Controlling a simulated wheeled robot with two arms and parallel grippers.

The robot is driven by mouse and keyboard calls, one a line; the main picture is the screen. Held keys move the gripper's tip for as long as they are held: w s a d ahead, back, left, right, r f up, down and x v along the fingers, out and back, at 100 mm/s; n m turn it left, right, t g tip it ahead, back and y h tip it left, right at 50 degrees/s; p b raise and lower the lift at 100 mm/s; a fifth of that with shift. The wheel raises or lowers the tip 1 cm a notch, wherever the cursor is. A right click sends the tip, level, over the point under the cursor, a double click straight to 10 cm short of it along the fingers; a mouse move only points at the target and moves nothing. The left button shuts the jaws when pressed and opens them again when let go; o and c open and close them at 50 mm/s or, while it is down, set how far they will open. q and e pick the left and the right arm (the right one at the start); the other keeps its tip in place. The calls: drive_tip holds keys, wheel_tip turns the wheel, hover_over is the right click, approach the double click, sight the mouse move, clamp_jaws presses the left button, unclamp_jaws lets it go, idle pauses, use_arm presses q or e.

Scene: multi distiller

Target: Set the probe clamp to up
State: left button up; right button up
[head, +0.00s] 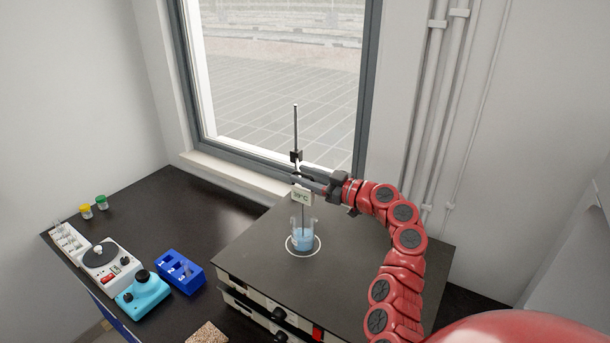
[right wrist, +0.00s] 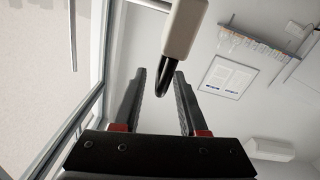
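The probe clamp (head: 296,157) is a small dark block on a thin upright rod (head: 295,125). Below it hangs the probe's pale display box (head: 302,195), with a thin probe over a glass beaker (head: 302,238) of blue liquid. My right gripper (head: 312,183) reaches in from the right, just below the clamp and close to the display box. In the right wrist view its two fingers (right wrist: 160,85) stand apart. A beige body with a black rounded end (right wrist: 168,75) shows near the fingertips; contact cannot be told. My left gripper is not in view.
The beaker stands on a dark-topped unit (head: 365,255). To the left are a blue numbered rack (head: 180,270), a cyan device (head: 143,293), a white device (head: 108,268) and small jars with yellow and green lids (head: 93,207). A window (head: 280,80) is behind.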

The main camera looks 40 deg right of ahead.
clamp_jaws()
idle(1.3)
